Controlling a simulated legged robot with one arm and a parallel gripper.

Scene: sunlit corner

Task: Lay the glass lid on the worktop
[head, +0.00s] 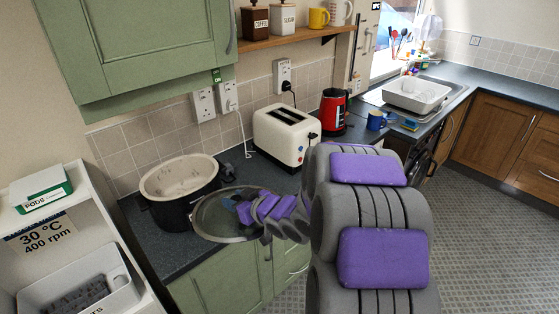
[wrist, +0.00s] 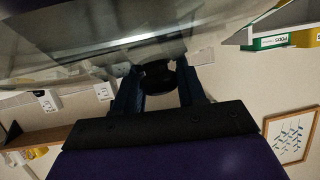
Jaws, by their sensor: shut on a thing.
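The round glass lid (head: 212,222), clear with a pale rim, is in front and to the right of the black slow cooker (head: 178,214) in the head view. My gripper (head: 243,212) reaches it from the right and is shut on its dark knob. In the wrist view the two fingers of my gripper (wrist: 158,88) close around the black knob (wrist: 157,76), and the glass lid (wrist: 75,62) spans the top. The dark worktop (head: 170,252) lies below and around the lid; I cannot tell how large the gap is. The cooker stands uncovered, its cream inner pot showing.
A cream toaster (head: 284,136) and a red kettle (head: 333,112) stand behind on the worktop. A blue mug (head: 376,121) and a white dish basin (head: 416,95) are farther right. Bare worktop shows in front of the cooker.

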